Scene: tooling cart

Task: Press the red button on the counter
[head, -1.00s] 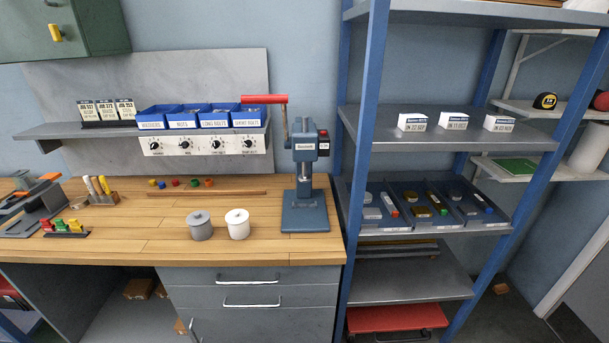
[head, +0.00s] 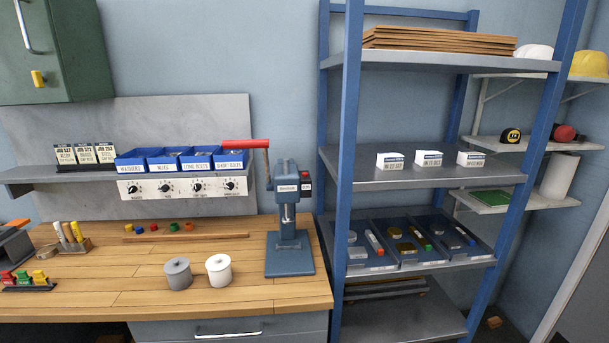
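A small red piece (head: 154,227), possibly the red button, sits toward the back of the wooden counter (head: 110,290). It stands in a row with small blue, green and orange pieces, near a thin wooden strip. At this size I cannot tell its exact shape. A blue arbor press (head: 290,255) with a red lever handle (head: 245,144) stands to the right on the counter. A small dark box with some red on it (head: 305,176) is on the side of the press head. Neither of my grippers is in view.
Blue bins (head: 130,162) sit on a ledge above dark knobs. A blue shelving rack (head: 343,190) rises at the right. The counter's left-middle front is clear.

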